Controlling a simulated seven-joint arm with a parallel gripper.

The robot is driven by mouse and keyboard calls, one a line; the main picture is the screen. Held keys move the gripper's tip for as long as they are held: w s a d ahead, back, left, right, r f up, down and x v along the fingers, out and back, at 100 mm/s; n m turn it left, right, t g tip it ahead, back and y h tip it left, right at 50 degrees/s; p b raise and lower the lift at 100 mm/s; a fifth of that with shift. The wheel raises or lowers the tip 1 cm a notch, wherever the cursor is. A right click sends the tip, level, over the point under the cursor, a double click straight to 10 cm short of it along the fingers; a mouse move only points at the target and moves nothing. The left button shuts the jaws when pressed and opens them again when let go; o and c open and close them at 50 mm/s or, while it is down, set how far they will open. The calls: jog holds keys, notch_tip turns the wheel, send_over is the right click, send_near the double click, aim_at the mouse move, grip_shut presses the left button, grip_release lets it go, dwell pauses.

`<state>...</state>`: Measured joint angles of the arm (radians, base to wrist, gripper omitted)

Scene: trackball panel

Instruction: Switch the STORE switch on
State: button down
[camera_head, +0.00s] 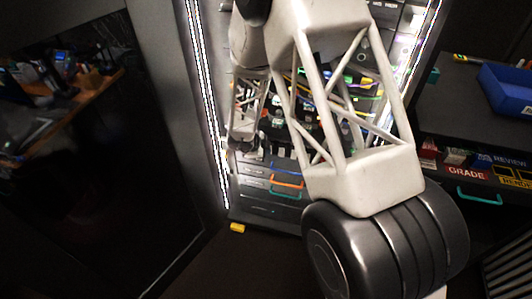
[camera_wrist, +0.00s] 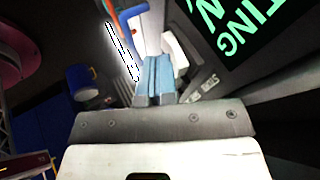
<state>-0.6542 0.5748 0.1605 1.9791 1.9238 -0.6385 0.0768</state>
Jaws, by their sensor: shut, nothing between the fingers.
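My gripper (camera_wrist: 153,80) shows in the wrist view with its two light blue fingers side by side, shut and empty. The fingertips are close to a white part (camera_wrist: 181,55) just to their right; I cannot tell whether they touch it.
Light strips (camera_head: 207,110) edge the rack. An orange handle (camera_head: 287,184) and several cables are on its front. A blue bin (camera_head: 508,88) lies on the right counter (camera_head: 455,95). The wrist view shows a dark sign (camera_wrist: 250,35) with green letters and a blue mug (camera_wrist: 82,82).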

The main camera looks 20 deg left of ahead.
jog(key=s+a+r, duration=0.3)
jog(key=s+r, duration=0.2)
jog(key=s, duration=0.5)
jog(key=shift+s+a+r, duration=0.15)
dwell(0.5)
jog(key=w+d+r+n+t+y, duration=0.1)
jog(key=w+d+r+n+y, duration=0.15)
jog(key=r, duration=0.55)
jog(key=w+d+r+n+t+y, duration=0.1)
jog(key=w+d+r+n+y, duration=0.2)
jog(key=r, duration=0.4)
jog(key=s+d+r+n+y, duration=0.3)
jog(key=d+r, duration=0.6)
jog(key=r, duration=0.3)
jog(key=s+d+r+n+g+h, duration=0.2)
jog(key=s+d+r+n, duration=0.2)
jog(key=s+d, duration=1)
jog(key=s+d+r+n+g+h, duration=0.2)
jog(key=s+d+r+n+g, duration=0.1)
jog(key=s+d, duration=1.1)
jog(key=shift+s+d+r+n, duration=0.25)
jog(key=shift+s+r+n, duration=0.4)
jog(key=shift+s, duration=0.5)
